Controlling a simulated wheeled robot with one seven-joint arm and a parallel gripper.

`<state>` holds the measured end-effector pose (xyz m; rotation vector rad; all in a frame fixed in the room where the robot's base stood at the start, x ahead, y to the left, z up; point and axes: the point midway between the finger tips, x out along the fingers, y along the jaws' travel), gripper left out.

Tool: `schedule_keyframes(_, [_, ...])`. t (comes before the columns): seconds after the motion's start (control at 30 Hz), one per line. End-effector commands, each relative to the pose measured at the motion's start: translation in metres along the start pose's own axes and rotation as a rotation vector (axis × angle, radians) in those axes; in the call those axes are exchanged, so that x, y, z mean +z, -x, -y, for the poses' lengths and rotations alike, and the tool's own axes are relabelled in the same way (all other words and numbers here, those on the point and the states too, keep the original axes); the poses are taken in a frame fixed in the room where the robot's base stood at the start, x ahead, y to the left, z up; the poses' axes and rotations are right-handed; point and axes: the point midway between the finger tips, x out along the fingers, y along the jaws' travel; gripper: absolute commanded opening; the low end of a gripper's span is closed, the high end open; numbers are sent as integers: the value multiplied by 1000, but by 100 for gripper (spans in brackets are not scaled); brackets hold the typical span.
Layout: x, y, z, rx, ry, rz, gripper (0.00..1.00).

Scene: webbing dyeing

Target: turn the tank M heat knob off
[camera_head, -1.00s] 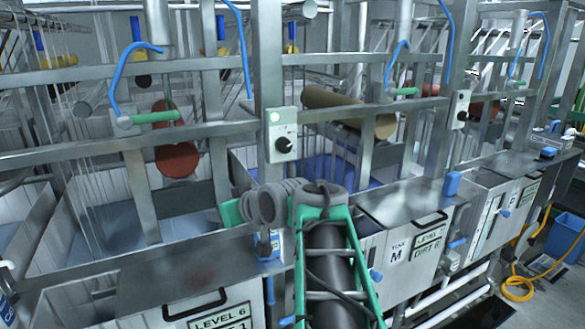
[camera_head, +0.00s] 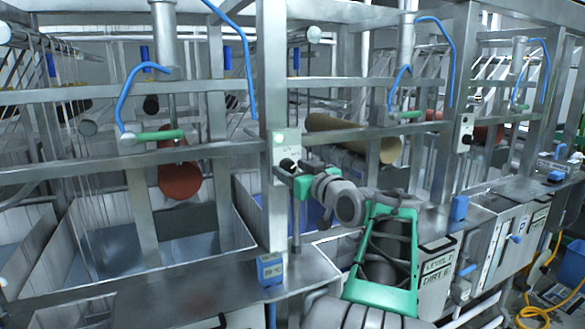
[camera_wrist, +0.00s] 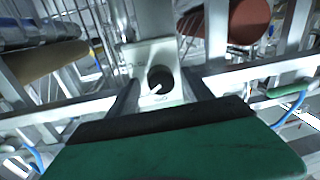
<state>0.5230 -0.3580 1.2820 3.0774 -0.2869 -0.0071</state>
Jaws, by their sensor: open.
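The heat knob (camera_head: 288,163) is a black dial on a pale control box (camera_head: 288,146) with a lit green lamp, fixed to a steel post. In the wrist view the knob (camera_wrist: 160,79) faces me, and its white pointer mark slants to the lower left of the picture. My gripper (camera_head: 294,174) is at the box in the head view and partly covers its lower part. In the wrist view my gripper (camera_wrist: 162,95) is open, with a dark finger on each side of the knob; I cannot tell whether they touch it. The tank M label is hidden behind my arm.
Steel rails (camera_head: 215,152) and posts surround the box. A brown roll (camera_head: 352,138) is to its right and a red roll (camera_head: 180,180) to its left. Another knob box (camera_head: 463,133) is further right. A small blue box (camera_head: 270,270) sits on the ledge below.

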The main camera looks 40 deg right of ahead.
Motion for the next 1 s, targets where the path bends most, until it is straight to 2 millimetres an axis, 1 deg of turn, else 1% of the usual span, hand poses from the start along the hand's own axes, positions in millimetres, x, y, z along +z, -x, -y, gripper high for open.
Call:
schedule_keyframes(0.13, [0,0,0,0,0,0,59])
schedule_keyframes(0.83, [0,0,0,0,0,1,2])
schedule_keyframes(0.87, [0,0,0,0,0,1,0])
schedule_keyframes(1.0, [1,0,0,0,2,1,0])
